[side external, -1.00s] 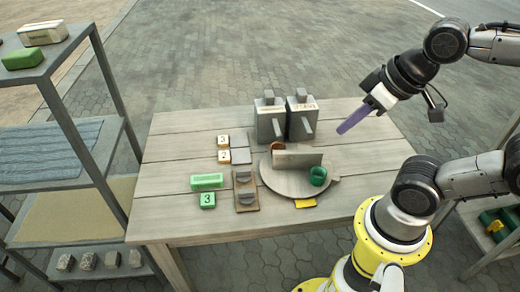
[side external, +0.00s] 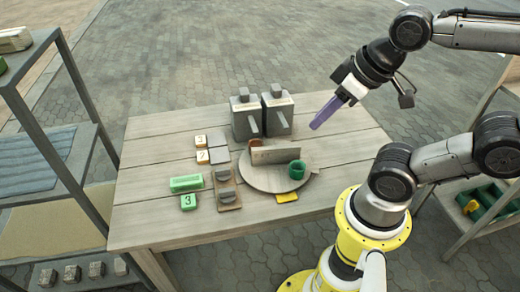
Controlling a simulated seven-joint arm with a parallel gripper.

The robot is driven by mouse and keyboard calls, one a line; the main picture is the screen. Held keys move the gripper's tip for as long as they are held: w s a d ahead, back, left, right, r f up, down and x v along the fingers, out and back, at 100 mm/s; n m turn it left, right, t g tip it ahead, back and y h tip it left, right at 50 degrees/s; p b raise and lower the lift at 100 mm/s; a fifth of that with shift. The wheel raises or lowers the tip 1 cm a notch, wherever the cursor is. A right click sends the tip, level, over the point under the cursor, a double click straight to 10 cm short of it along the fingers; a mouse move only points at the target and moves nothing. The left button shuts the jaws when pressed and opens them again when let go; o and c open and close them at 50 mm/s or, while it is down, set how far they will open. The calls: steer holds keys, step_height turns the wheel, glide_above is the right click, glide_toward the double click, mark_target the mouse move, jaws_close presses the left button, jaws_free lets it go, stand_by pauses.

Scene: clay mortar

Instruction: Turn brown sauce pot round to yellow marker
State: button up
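A round grey turntable (side external: 262,182) lies on the wooden table, with an upright divider board (side external: 275,155) across it. The brown sauce pot (side external: 255,143) is on the far side of the divider, mostly hidden by it. A green pot (side external: 297,170) sits on the near right side. The yellow marker (side external: 287,197) is at the turntable's near edge, below the green pot. My gripper (side external: 317,124), with long purple fingers, hangs above the table's back right, apart from the turntable. Its fingers overlap in this view, so their opening cannot be told.
Two grey dispensers (side external: 262,115) with levers stand behind the turntable. Number tiles (side external: 188,202), a green block (side external: 186,183) and a wooden holder (side external: 226,190) lie to its left. A shelf (side external: 50,165) stands at far left. The table's right side is clear.

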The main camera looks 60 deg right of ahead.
steer(key=shift+o, duration=1.1)
steer(key=shift+w+r+n, duration=0.1)
steer(key=shift+w+n, duration=0.05)
steer(key=shift+n, duration=0.25)
steer(key=shift+o, duration=0.8)
steer(key=w+n, duration=0.2)
steer(key=w, duration=0.1)
steer(key=w+r+n, duration=0.1)
steer(key=w+n, duration=0.1)
steer(key=shift+d, duration=0.4)
steer(key=n+g, duration=0.2)
steer(key=g, duration=0.4)
glide_above(275, 163)
step_height(275, 163, down, 15)
steer(key=shift+w+d+f, duration=0.15)
steer(key=shift+d+f, duration=0.3)
steer(key=shift+f, duration=0.15)
step_height(275, 163, down, 13)
steer(key=shift+r, duration=0.1)
jaws_close()
